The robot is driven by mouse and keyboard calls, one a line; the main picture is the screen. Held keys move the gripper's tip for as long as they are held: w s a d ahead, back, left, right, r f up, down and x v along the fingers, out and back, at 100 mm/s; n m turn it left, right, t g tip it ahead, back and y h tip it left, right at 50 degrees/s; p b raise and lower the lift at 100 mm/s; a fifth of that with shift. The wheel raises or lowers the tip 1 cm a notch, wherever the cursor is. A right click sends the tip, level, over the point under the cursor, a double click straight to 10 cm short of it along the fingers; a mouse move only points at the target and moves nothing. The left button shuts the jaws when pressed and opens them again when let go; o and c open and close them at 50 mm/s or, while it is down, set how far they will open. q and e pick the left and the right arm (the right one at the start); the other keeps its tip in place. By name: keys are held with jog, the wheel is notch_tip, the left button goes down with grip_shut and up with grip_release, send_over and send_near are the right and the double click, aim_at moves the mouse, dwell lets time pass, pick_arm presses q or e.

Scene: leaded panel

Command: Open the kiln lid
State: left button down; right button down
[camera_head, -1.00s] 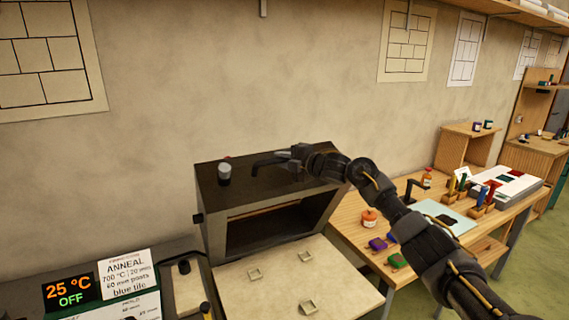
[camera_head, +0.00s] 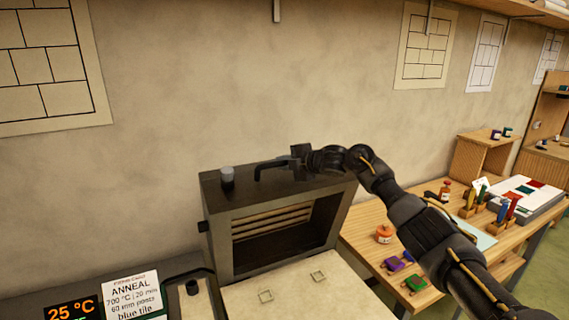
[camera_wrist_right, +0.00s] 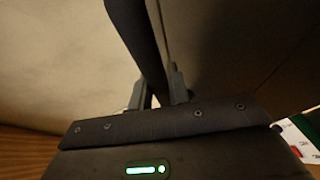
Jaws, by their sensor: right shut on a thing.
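The kiln lid (camera_head: 222,245) is a dark, hollow box, raised and tilted back, its open underside facing me with ridged pale lining inside. The pale kiln bed (camera_head: 300,296) with small square posts lies uncovered in front and below. A black bar handle (camera_head: 265,170) stands at the lid's upper edge. My right gripper (camera_head: 299,163) is shut on the handle, with its arm coming in from the right. In the right wrist view, the dark handle bar (camera_wrist_right: 138,40) runs between the fingers of my right gripper (camera_wrist_right: 158,92). My left gripper is not in view.
A wooden table (camera_head: 365,235) with jars, colored pieces and tools stands right of the kiln, under my right arm. A display (camera_head: 72,311) and a firing card (camera_head: 131,295) stand at lower left. The bare wall (camera_head: 200,90) is behind the lid.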

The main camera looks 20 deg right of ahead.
jog(key=c, duration=1.3)
grip_release()
jog(key=shift+s, duration=0.1)
jog(key=shift+s+d+b, duration=0.2)
jog(key=shift+b, duration=0.1)
jog(key=shift+b+v, duration=2.45)
jog(key=shift+v, duration=2.65)
jog(key=shift+r, duration=0.1)
